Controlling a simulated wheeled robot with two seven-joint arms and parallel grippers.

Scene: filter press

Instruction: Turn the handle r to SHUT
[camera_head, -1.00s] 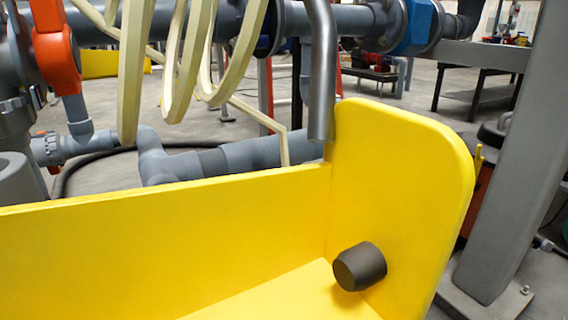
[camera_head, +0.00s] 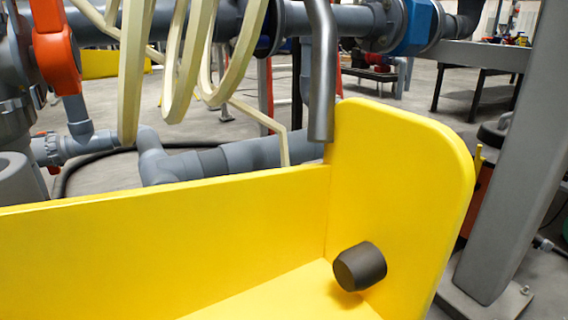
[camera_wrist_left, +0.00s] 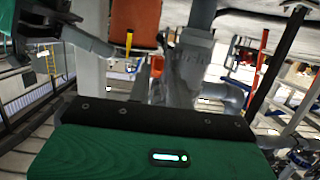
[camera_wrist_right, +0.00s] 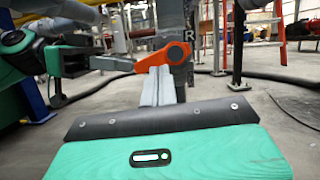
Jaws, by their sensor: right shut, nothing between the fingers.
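In the right wrist view an orange lever handle (camera_wrist_right: 150,60) reaches left from its round hub on a grey valve body, with a letter R just above the hub. My right gripper (camera_wrist_right: 160,72) is shut and empty, its grey fingers close together at the lever's underside in the picture. I cannot tell whether they touch it. In the head view a large orange handle (camera_head: 56,50) hangs on grey pipework at the upper left; I cannot tell whether it is the same one. Neither gripper shows in the head view. The left wrist view does not show my left fingers clearly.
A yellow panel box (camera_head: 160,225) with a dark knob (camera_head: 360,267) fills the front of the head view. Cream coiled tubing (camera_head: 185,60) hangs behind it. A grey post (camera_head: 515,160) stands at right. A black hose (camera_wrist_right: 90,92) lies on the floor.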

